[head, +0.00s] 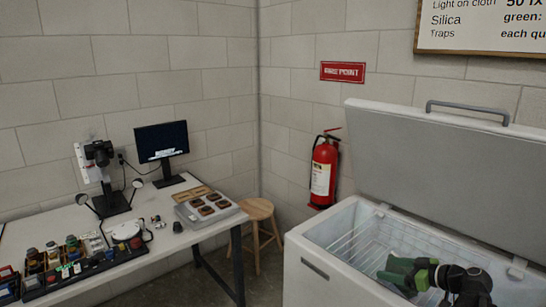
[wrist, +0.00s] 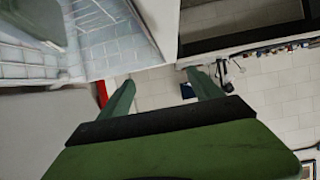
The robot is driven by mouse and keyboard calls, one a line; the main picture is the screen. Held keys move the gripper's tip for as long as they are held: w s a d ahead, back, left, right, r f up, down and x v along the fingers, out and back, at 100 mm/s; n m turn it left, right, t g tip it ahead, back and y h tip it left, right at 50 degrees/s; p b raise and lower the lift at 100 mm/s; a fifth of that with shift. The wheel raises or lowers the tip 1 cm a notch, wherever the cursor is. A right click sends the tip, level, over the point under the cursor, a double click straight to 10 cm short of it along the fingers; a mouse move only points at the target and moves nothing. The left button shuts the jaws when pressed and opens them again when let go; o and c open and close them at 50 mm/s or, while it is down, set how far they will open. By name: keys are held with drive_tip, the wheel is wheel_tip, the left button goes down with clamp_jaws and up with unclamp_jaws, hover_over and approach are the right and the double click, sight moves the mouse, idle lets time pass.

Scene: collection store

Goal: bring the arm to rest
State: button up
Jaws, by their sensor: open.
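My gripper (head: 390,271) is green and shows at the lower right of the head view, in front of the open chest freezer's interior. Its height relative to the freezer rim cannot be told. In the wrist view my gripper (wrist: 160,78) has its two green fingers spread apart, with nothing between them. My dark arm leads to it from the right.
The white chest freezer (head: 318,279) has its lid (head: 430,165) raised and a wire basket (head: 355,248) inside.

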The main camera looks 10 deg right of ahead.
drive_tip(key=w+a+f+n+g+y+b, duration=0.1)
drive_tip(key=a+f+n+g+b, duration=0.15)
drive_tip(key=a+f, duration=0.7)
drive_tip(key=w+a+f+n+g+b, duration=0.15)
drive_tip(key=a+g, duration=0.25)
drive_tip(key=a, duration=1.2)
drive_tip(key=s+a+f+m+g+h+b, duration=0.2)
drive_tip(key=s+a+f+m+g+h, duration=0.15)
drive_tip(key=s+a+f, duration=0.45)
drive_tip(key=s+d+f+m+g+h, duration=0.1)
drive_tip(key=d+f+m+h, duration=0.1)
drive_tip(key=d+m+h, duration=0.4)
wheel_tip(320, 180, up, 20)
drive_tip(key=m+y+p, duration=0.1)
drive_tip(key=p, duration=1.8)
drive_tip(key=shift+s+a+p, duration=0.2)
drive_tip(key=shift+a+p, duration=0.05)
drive_tip(key=shift+p, duration=0.05)
drive_tip(key=shift+f+y, duration=0.1)
drive_tip(key=shift+y, duration=0.15)
